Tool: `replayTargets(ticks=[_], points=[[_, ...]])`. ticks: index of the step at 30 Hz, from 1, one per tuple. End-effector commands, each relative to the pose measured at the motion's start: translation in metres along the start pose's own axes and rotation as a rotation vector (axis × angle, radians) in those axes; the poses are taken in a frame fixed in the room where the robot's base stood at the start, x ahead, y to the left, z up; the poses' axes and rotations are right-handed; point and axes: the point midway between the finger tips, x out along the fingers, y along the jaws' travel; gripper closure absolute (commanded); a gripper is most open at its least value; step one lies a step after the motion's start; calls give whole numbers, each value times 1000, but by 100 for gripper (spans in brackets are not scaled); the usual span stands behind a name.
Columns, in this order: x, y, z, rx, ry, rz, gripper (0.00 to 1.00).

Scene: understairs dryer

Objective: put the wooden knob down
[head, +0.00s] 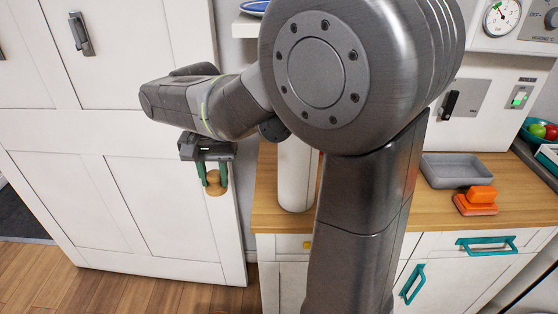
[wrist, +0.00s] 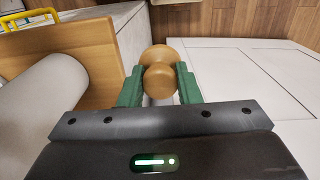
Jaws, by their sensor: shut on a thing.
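The round wooden knob (head: 215,184) is between the green fingers of my gripper (head: 212,172), in front of the white panelled door and left of the counter. In the wrist view the knob (wrist: 159,78) has a smaller rounded end near me and a wider end beyond. Both green fingers of my gripper (wrist: 159,88) press on its sides. My gripper is shut on it. I cannot tell from these views whether the knob touches the door behind it.
The wooden counter (head: 395,185) holds a white cylinder (head: 296,175), a grey tray (head: 456,171) and an orange object (head: 476,203). The white door (head: 140,195) fills the left. Wooden floor (head: 110,290) is clear below. My arm hides part of the counter.

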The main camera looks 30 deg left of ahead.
Motion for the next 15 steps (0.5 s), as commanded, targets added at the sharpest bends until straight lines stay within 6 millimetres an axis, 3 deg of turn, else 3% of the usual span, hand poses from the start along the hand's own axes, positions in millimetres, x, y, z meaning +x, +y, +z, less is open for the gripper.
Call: replayTargets(ticks=[15], points=[[0,83,-100,9,-1,1,91]])
